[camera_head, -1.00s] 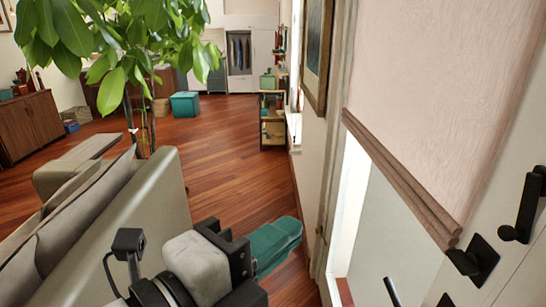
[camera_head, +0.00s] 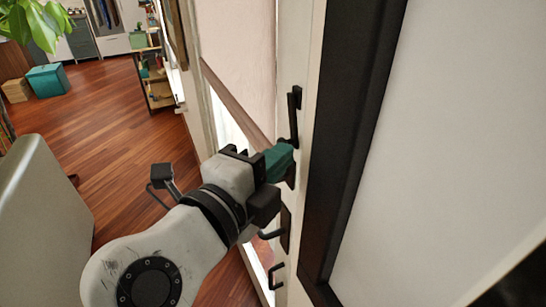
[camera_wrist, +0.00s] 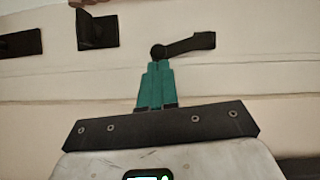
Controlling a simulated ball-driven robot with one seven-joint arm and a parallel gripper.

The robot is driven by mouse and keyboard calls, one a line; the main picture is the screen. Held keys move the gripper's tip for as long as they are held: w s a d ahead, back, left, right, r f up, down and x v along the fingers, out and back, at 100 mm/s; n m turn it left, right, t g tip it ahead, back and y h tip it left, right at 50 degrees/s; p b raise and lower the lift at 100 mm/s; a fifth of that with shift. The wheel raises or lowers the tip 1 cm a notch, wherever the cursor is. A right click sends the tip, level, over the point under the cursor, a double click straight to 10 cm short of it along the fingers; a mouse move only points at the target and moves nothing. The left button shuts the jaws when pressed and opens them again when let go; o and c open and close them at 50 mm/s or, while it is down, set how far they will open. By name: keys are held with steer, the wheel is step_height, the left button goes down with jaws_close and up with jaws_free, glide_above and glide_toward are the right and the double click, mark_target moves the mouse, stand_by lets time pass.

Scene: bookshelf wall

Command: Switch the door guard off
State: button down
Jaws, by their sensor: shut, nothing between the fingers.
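A black lever with a round pivot (camera_wrist: 188,45), which looks like the door guard, is mounted on the pale door frame. In the head view it shows as a black upright bar (camera_head: 293,115). A separate black square plate with a projecting piece (camera_wrist: 97,30) sits to its left in the wrist view. My gripper (camera_wrist: 157,68) has teal fingers, shut and empty. Its tips are at the lever's pivot end; I cannot tell whether they touch. In the head view my gripper (camera_head: 286,152) is just below the bar and hides part of the hardware.
More black handles (camera_head: 272,236) and (camera_head: 275,277) are lower on the door. A dark-framed white panel (camera_head: 440,150) fills the right. A grey sofa (camera_head: 45,215) stands at left. The wooden floor (camera_head: 115,130) beyond is open, with a teal box (camera_head: 48,80) further back.

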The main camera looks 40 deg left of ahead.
steer(key=shift+f+b, duration=0.2)
steer(key=shift+b, duration=0.15)
steer(key=b, duration=0.4)
steer(key=shift+a+f+m+b, duration=0.3)
steer(key=shift+f+m, duration=0.05)
steer(key=shift+m, duration=0.05)
steer(key=b, duration=0.3)
steer(key=m+t+b, duration=0.1)
steer(key=b, duration=0.2)
steer(key=shift+w+a+f+b, duration=0.2)
steer(key=shift+a+b, duration=0.15)
steer(key=b, duration=0.3)
steer(key=shift+a+f+m+t, duration=0.1)
steer(key=shift+a+m+t, duration=0.1)
steer(key=shift+m+t, duration=0.15)
steer(key=shift+w+r+m+b, duration=0.1)
steer(key=shift+r+m+b, duration=0.15)
steer(key=shift+b, duration=0.3)
steer(key=s+d+f+b, duration=0.1)
steer(key=s, duration=0.9)
steer(key=shift+s+d, duration=0.3)
